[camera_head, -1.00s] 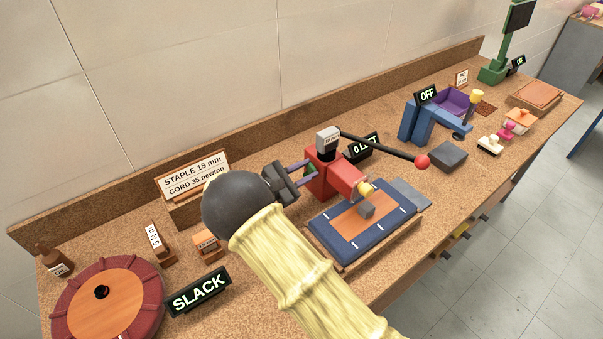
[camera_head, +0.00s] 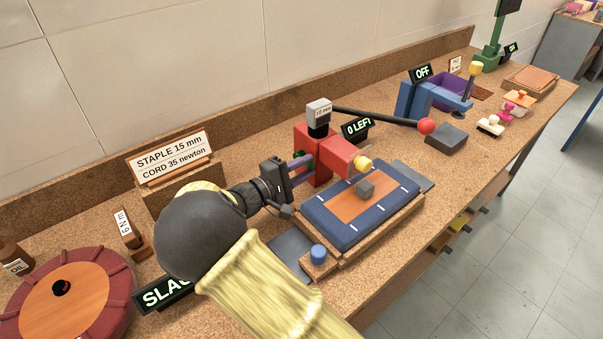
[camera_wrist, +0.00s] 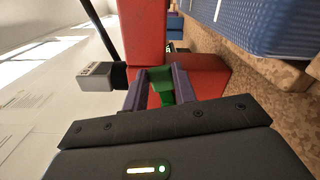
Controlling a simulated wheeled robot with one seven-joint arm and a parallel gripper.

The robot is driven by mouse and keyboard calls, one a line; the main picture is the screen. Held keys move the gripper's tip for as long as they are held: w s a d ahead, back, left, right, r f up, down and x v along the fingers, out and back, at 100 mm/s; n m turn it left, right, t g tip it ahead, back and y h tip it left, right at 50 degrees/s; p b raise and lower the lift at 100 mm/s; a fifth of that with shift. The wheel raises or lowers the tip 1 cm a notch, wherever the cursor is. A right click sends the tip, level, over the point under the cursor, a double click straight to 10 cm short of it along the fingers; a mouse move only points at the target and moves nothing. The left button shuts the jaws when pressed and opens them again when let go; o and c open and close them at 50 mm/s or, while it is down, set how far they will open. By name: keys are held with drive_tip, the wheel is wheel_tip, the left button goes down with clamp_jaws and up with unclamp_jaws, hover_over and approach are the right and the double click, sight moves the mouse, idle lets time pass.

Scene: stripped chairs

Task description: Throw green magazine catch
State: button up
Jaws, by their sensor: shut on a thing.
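The green magazine catch (camera_wrist: 161,84) sits on the side of the red stapling machine (camera_wrist: 205,85) in the wrist view. My gripper (camera_wrist: 160,88) has its two purple fingers shut on the catch, one on each side of it. In the head view my gripper (camera_head: 300,164) reaches the left side of the red machine (camera_head: 318,150), and only a sliver of green shows there. The machine carries a grey block marked 10 mm, a yellow nose and a long black lever with a red ball. A sign beside it reads 0 LEFT (camera_head: 357,128).
A blue padded board (camera_head: 385,186) with an orange panel lies right of the machine, and a blue button (camera_head: 318,253) stands at its near end. A sign (camera_head: 168,157) reads STAPLE 15 mm, CORD 35 newton. A red round cushion (camera_head: 105,265) lies at left. A blue press (camera_head: 428,98) stands behind right.

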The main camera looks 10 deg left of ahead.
drive_tip(key=shift+f+m+b, duration=0.45)
drive_tip(key=shift+m+b, duration=0.15)
drive_tip(key=o, duration=1)
drive_tip(key=shift+r, duration=0.1)
wheel_tip(320, 180, up, 10)
drive_tip(key=shift+p, duration=0.4)
